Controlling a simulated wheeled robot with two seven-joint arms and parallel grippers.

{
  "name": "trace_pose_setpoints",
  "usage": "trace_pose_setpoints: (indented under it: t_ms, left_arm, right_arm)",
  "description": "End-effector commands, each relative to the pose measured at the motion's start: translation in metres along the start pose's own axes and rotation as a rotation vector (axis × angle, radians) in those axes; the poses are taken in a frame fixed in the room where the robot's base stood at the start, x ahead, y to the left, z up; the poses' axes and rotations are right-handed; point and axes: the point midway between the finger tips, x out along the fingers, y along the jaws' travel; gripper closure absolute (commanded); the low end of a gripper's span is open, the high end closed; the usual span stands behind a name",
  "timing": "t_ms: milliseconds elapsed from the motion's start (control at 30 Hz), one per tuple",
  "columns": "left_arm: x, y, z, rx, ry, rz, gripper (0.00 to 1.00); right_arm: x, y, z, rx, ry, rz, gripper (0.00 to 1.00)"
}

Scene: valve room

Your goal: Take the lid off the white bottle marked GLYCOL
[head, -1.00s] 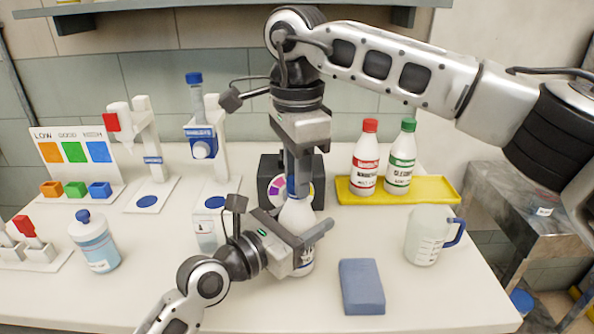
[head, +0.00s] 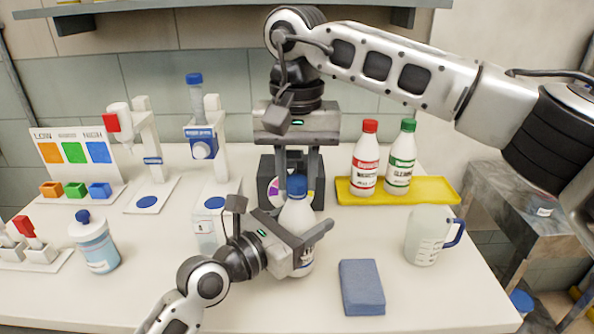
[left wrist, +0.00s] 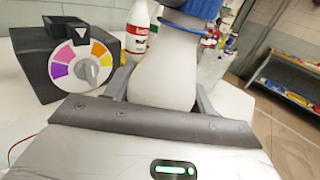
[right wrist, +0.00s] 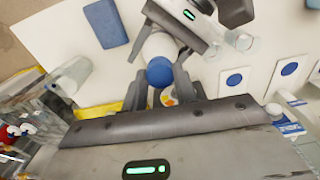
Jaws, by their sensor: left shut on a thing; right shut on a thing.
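The white bottle (head: 294,216) stands upright on the bench, its label mostly hidden; its blue lid (head: 297,185) is on its neck. My left gripper (head: 303,246) is shut around the bottle's body, which also shows in the left wrist view (left wrist: 165,75). My right gripper (head: 297,192) comes down from above and is shut on the blue lid, one finger on each side. The lid also shows between the fingers in the right wrist view (right wrist: 160,72).
A black box with a coloured dial (left wrist: 82,65) stands close behind the bottle. A yellow tray (head: 430,191) holds a red-capped and a green-capped bottle. A blue block (head: 361,287) and a clear jug (head: 427,238) are at the right. A blue-capped bottle (head: 95,243) stands at the left.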

Motion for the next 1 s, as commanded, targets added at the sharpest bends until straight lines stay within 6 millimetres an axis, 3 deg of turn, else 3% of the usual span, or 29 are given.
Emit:
trace_pose_setpoints:
  t_ms: [1000]
  left_arm:
    - [0.0,0.0,-0.001,0.0,0.001,0.0,1.0]
  right_arm:
    - [-0.022,0.0,0.0,0.002,0.0,-0.001,0.99]
